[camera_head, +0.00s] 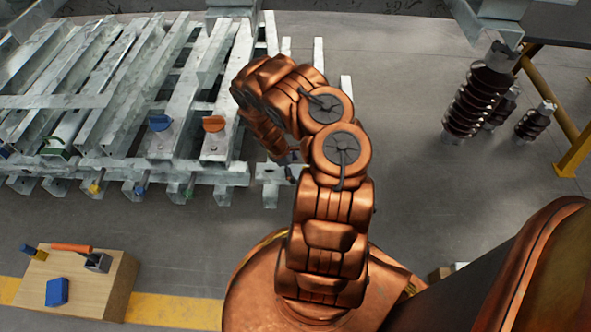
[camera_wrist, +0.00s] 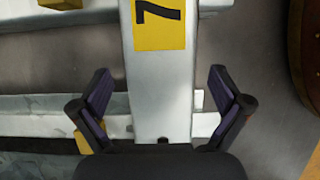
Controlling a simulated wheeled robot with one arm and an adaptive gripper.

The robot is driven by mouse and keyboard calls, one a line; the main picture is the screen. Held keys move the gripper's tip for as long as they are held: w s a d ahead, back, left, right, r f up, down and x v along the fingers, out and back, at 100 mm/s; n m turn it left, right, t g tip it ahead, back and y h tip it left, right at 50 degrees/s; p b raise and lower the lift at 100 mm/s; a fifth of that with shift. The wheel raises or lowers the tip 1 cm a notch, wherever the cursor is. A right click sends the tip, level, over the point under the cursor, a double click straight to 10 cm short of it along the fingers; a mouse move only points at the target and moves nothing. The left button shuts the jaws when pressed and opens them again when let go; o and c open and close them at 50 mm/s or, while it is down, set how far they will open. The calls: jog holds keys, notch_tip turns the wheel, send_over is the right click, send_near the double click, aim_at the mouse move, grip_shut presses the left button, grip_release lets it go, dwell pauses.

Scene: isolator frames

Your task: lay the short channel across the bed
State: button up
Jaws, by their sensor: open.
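In the wrist view a pale metal channel (camera_wrist: 162,95) with a yellow label marked 7 runs up the middle. My gripper (camera_wrist: 158,78) is open, with one dark finger on each side of the channel and a visible gap on both sides. Whether this is the short channel I cannot tell, as its far end is out of view. In the head view the bed of galvanised steel members (camera_head: 95,105) fills the upper left, with several long pieces lying across it. My arm hides most of the gripper there, at the bed's right end.
A wooden block (camera_head: 105,285) with an orange-handled tool and blue items stands at the lower left. Brown ribbed insulators (camera_head: 478,100) stand at the upper right beside a yellow frame (camera_head: 573,150). Grey floor (camera_head: 420,190) is open right of my arm.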

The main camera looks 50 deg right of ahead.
jog(key=p+v, duration=0.2)
jog(key=v, duration=0.4)
jog(key=shift+a+r, duration=0.1)
jog(key=shift+r, duration=0.15)
dwell(0.4)
